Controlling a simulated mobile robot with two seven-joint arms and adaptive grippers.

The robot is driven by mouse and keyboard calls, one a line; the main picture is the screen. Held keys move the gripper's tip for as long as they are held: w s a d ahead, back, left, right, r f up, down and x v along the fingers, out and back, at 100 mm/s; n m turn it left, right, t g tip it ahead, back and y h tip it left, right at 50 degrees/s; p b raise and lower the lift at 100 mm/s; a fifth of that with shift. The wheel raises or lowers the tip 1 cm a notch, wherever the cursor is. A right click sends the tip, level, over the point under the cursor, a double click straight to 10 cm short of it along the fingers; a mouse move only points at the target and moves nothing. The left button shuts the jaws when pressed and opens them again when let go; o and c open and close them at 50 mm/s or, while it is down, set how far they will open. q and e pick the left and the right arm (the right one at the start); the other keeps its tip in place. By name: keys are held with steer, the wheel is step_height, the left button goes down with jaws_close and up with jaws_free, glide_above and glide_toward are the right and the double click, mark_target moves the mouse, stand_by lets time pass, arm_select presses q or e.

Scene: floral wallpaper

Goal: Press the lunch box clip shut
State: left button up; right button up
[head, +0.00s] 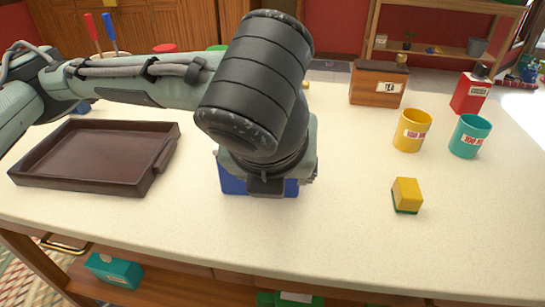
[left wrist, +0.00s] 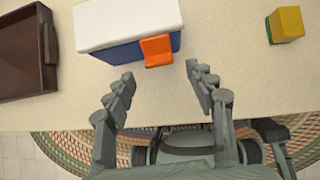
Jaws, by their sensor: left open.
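The lunch box has a white lid and a blue body (left wrist: 130,51); its front and lid show in the left wrist view. In the head view only blue parts of the lunch box (head: 233,187) show, the rest hidden behind my left arm. The orange clip (left wrist: 156,48) is on the front of the box and seems to stick out from it; I cannot tell its exact angle. My left gripper (left wrist: 158,70) is open and empty, its fingertips spread either side of the clip's line, apart from it. In the head view it (head: 266,186) is mostly hidden by its wrist.
A brown tray (head: 97,178) lies left of the box. A yellow-and-green block (head: 406,195), a yellow mug (head: 411,131), a teal mug (head: 469,137), a tea box (head: 378,85) and a red tin (head: 470,94) stand to the right. The counter's front right is clear.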

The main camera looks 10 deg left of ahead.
arm_select(q)
steer(key=v, duration=0.9)
steer(key=shift+w+f, duration=0.1)
